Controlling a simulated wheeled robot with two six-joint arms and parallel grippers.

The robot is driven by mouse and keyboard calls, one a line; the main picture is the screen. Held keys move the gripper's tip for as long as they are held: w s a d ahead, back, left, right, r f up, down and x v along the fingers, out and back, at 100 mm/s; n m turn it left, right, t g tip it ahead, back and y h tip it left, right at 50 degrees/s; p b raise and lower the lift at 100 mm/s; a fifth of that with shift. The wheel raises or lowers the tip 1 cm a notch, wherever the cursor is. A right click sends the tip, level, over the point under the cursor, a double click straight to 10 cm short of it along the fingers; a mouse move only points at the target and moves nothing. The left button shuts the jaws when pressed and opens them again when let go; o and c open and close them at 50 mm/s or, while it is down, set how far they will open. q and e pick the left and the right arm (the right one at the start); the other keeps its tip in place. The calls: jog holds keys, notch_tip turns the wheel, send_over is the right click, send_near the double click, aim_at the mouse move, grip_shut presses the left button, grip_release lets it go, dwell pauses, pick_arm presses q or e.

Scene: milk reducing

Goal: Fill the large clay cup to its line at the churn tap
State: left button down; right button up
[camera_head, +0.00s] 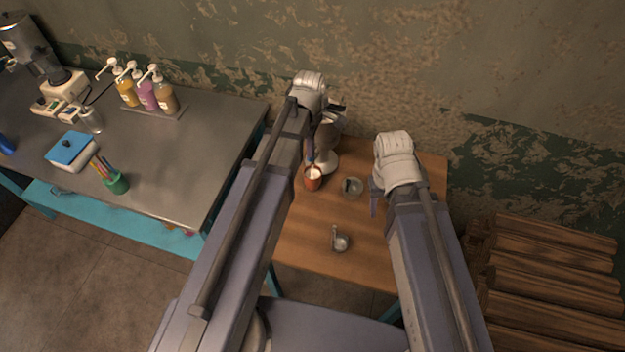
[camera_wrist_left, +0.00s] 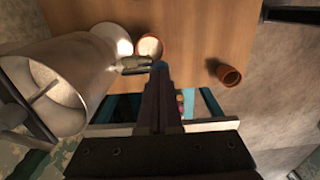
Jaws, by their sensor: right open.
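A clay cup (camera_head: 313,181) stands upright on the wooden table, with white milk showing in it. In the left wrist view the same cup (camera_wrist_left: 149,47) sits by the tap (camera_wrist_left: 131,66) of the pale metal churn (camera_wrist_left: 62,85). In the head view the churn (camera_head: 327,140) is partly hidden by my left arm. My left gripper (camera_wrist_left: 160,68) has its fingers together right at the tap; whether anything is pinched between them is unclear. My right gripper (camera_head: 374,196) is open and empty above the table's right side. The cup's line cannot be made out.
A second clay cup (camera_wrist_left: 229,76) lies near a table edge in the left wrist view. A shallow bowl (camera_head: 352,187) and a small metal vessel with a handle (camera_head: 341,242) stand on the table (camera_head: 300,245). A metal counter (camera_head: 190,150) is at left, stacked wood (camera_head: 550,265) at right.

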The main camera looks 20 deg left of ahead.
pick_arm(q)
notch_tip(320, 180, up, 7)
jog(key=p, duration=0.7)
jog(key=s+d+f+m+b, duration=0.5)
jog(key=s+m, duration=0.2)
jog(key=m, duration=0.3)
jog(key=s+d+f+m+y+b, duration=0.1)
jog(key=s+d+f+m+b, duration=0.4)
jog(key=m, duration=0.6)
jog(key=shift+s+d+f, duration=0.15)
jog(key=shift+s+d, duration=0.1)
jog(key=shift+s, duration=0.9)
